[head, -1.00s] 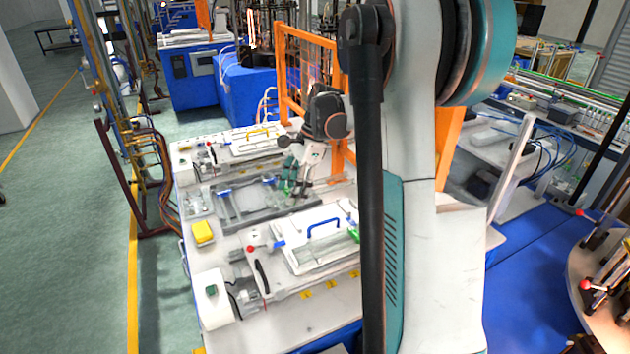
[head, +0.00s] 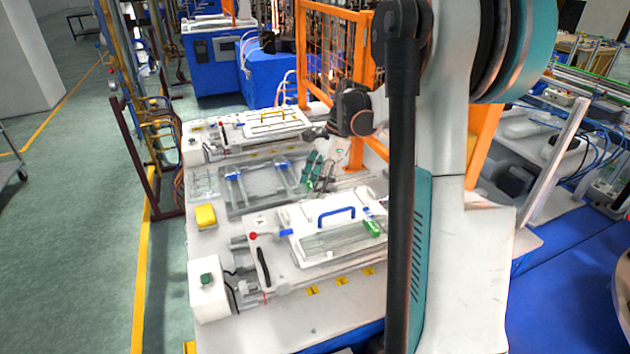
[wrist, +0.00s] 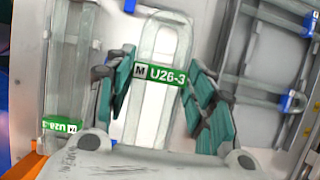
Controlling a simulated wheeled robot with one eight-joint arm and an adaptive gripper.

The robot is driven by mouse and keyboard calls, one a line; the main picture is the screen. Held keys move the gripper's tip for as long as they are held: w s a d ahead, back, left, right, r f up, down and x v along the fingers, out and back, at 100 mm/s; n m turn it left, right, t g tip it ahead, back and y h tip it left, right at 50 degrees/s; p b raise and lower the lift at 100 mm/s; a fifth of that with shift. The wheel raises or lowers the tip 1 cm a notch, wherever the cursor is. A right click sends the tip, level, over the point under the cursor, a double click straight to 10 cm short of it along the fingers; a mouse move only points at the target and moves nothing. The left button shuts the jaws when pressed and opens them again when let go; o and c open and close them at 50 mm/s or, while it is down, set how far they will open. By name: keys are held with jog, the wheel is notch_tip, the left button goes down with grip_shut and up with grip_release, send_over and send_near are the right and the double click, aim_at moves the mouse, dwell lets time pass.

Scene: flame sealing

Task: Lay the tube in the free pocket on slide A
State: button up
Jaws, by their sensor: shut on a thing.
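My gripper (head: 314,178) is over the right end of the grey tray in the head view. In the wrist view its teal fingers (wrist: 165,100) are on both sides of a clear tube (wrist: 165,40) with a green label reading U26-3, shut on it. A second clear tube (wrist: 65,80) with a green U28 label lies to the left in the wrist view. In the head view, a green-labelled item (head: 371,226) is on the front station (head: 275,235) with the blue handle. I cannot tell which station is slide A, nor make out its free pocket.
A grey tray (head: 238,208) with blue clips (head: 281,163) lies between the front station and the rear station with the yellow handle (head: 278,115). A yellow block (head: 205,216) sits on the table's left side. An orange mesh fence (head: 335,60) stands behind.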

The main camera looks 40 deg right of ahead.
aim_at(309, 212)
jog(key=shift+f+b, duration=1.65)
jog(key=shift+f, duration=1.15)
jog(key=shift+f, duration=0.2)
jog(key=o, duration=1.2)
jog(key=shift+c, duration=0.2)
jog(key=v, duration=1.2)
jog(key=shift+a, duration=0.1)
